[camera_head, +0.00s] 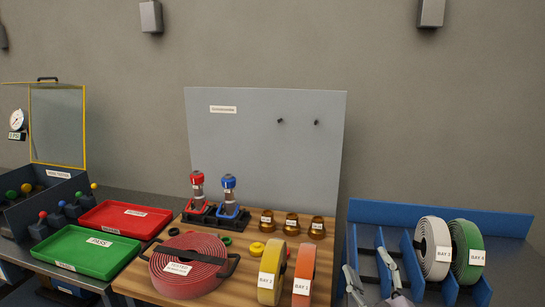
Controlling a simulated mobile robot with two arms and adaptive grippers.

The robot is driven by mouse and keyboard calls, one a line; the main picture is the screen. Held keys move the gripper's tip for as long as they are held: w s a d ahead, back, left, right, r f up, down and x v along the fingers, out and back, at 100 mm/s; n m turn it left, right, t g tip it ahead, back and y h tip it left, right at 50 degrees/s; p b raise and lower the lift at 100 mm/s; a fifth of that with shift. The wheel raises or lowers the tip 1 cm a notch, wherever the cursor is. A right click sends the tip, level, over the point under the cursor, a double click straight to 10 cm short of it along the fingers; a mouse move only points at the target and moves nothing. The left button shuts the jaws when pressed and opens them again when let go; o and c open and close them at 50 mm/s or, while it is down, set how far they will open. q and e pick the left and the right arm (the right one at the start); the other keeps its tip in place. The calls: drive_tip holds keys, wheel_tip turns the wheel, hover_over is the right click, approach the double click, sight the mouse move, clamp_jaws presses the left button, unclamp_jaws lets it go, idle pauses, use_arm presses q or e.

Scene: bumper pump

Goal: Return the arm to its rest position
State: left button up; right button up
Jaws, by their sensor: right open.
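My right gripper (367,263) is in the lower right of the head view, its two grey fingers apart with nothing between them. It is in front of the blue bay rack (440,212), at its left end. The white hose roll (433,248) labelled BAY 3 and the green hose roll (468,250) labelled BAY 4 stand upright in the rack, to the right of the gripper and apart from it. My left gripper is not in the view.
The wooden table (240,262) left of the gripper holds a red coiled hose (188,265), a yellow roll (271,272), an orange roll (304,274) and brass fittings (291,224). A green tray (86,252) and red tray (126,218) are at left. A grey board (265,150) stands behind.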

drive_tip(key=s+d+f+m+g+h, duration=0.2)
drive_tip(key=s+f+m+g, duration=0.1)
drive_tip(key=f, duration=0.3)
drive_tip(key=s+d+f+m+g+h, duration=0.2)
drive_tip(key=s+f, duration=0.1)
drive_tip(key=f, duration=0.3)
drive_tip(key=s+a+f+m+g+y, duration=0.1)
drive_tip(key=s+a+f+m+g, duration=0.1)
drive_tip(key=s+f+g, duration=0.7)
drive_tip(key=s+a+f+m+g+y, duration=0.15)
drive_tip(key=s+f, duration=0.55)
drive_tip(key=s, duration=0.7)
wheel_tip(320, 180, down, 24)
drive_tip(key=g, duration=0.2)
drive_tip(key=s+d+f+g, duration=0.1)
drive_tip(key=s+d+f, duration=0.2)
drive_tip(key=s+f, duration=1.4)
drive_tip(key=shift+s+d+f+n, duration=0.2)
drive_tip(key=shift+s+f+n, duration=0.1)
drive_tip(key=shift+n, duration=0.05)
